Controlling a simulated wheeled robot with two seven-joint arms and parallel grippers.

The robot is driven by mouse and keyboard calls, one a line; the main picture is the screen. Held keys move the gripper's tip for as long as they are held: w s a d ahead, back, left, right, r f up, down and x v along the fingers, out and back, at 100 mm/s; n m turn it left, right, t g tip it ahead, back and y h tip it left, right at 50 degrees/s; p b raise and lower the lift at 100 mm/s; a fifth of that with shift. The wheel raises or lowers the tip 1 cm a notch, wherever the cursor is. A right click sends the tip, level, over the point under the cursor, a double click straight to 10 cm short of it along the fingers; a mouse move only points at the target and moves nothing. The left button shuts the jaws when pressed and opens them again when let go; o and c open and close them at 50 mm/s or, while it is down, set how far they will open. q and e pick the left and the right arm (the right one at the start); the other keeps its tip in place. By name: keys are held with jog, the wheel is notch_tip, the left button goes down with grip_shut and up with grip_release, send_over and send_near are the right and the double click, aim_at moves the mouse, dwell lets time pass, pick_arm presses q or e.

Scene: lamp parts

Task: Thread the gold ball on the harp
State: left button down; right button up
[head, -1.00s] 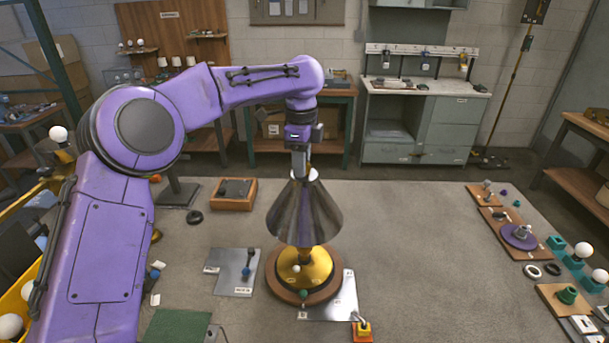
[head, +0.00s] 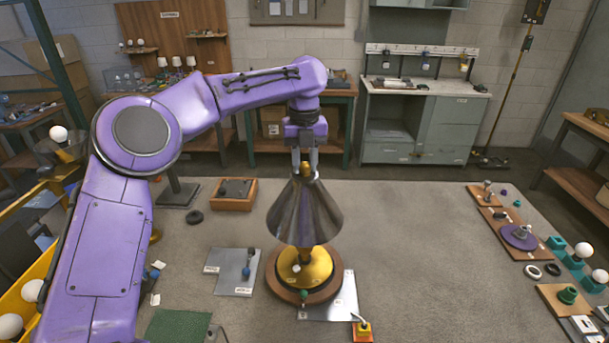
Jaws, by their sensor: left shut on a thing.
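My left gripper (head: 305,166) points straight down above the lamp and is shut on the small gold ball (head: 307,171), which shows between its two fingertips. The ball is right at the top opening of the metallic cone-shaped lamp shade (head: 304,212). The shade stands over the gold lamp base (head: 303,272), which rests on a round wooden disc (head: 277,285). The harp cannot be made out; the shade and the gripper cover that spot. Whether the ball touches the harp's tip cannot be told. My right gripper is not in view.
Metal plates (head: 234,283) lie left of the lamp, with a wooden tray (head: 234,194) behind them. A small yellow-and-orange block (head: 362,330) sits front right of the lamp. Trays, rings and bulbs line the right edge. The table's middle right is clear.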

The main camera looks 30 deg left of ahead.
aim_at(305, 162)
pick_arm(q)
jog(key=shift+s+f, duration=0.1)
jog(key=shift+f, duration=0.15)
jog(key=c, duration=1.2)
grip_release()
jog(key=shift+m, duration=0.7)
jog(key=o, duration=0.5)
jog(key=shift+c, duration=0.2)
jog(key=shift+r, duration=0.1)
notch_tip(305, 162, up, 11)
jog(key=shift+a+f, duration=0.1)
jog(key=shift+f, duration=0.1)
